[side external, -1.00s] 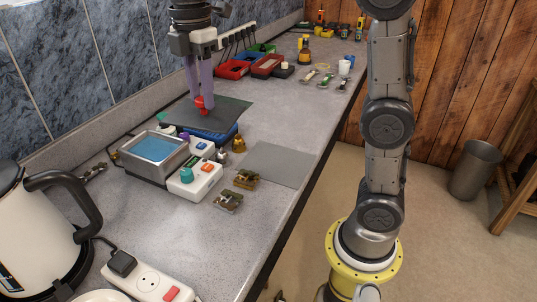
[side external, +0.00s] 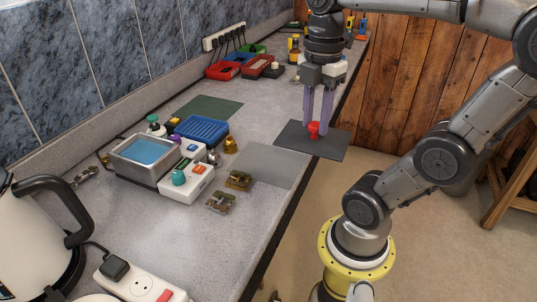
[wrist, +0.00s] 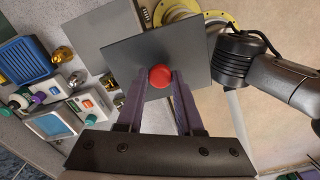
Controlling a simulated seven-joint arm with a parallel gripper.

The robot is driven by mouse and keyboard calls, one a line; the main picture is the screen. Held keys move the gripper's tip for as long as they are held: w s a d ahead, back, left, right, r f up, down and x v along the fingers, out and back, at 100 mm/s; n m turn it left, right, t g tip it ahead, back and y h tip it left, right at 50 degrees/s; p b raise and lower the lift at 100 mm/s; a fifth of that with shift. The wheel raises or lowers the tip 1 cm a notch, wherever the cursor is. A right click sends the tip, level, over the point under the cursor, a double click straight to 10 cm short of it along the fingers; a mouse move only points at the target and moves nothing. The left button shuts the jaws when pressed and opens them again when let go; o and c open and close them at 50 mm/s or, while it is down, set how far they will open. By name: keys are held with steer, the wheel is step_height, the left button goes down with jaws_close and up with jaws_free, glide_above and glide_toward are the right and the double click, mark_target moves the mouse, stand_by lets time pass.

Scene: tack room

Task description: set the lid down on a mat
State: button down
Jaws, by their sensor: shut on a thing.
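The lid (side external: 330,143) is a flat dark grey plate with a red knob (side external: 313,128). My gripper (side external: 316,130) is shut on the knob, its purple fingers either side, and the plate looks roughly level. The lid is at the bench's right edge and partly out past it; its height is hard to tell. A light grey mat (side external: 262,165) lies bare, left of and nearer the camera than the lid. A dark green mat (side external: 208,108) lies bare near the wall. In the wrist view the lid (wrist: 190,50) covers one corner region of the grey mat (wrist: 98,25).
An open blue ribbed box (side external: 203,129), a metal basin (side external: 145,157), a white switch box (side external: 187,182) and a brass bell-shaped piece (side external: 230,145) stand left of the grey mat. Small brass-and-green pieces (side external: 238,180) lie by its near edge. Coloured bins (side external: 222,70) stand farther back.

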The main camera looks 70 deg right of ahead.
steer(key=w+d+f, duration=0.1)
steer(key=w+f, duration=0.2)
steer(key=w, duration=0.1)
steer(key=w+d+f, duration=0.2)
steer(key=w+f, duration=0.1)
steer(key=w+d+f, duration=0.1)
steer(key=w+f, duration=0.2)
steer(key=w, duration=0.1)
steer(key=shift+w+d, duration=0.25)
steer(key=shift+w, duration=0.05)
steer(key=shift+w+f, duration=0.2)
steer(key=shift+f, duration=1.5)
steer(key=shift+f, duration=0.15)
steer(key=c, duration=0.5)
jaws_free()
steer(key=shift+c, duration=0.2)
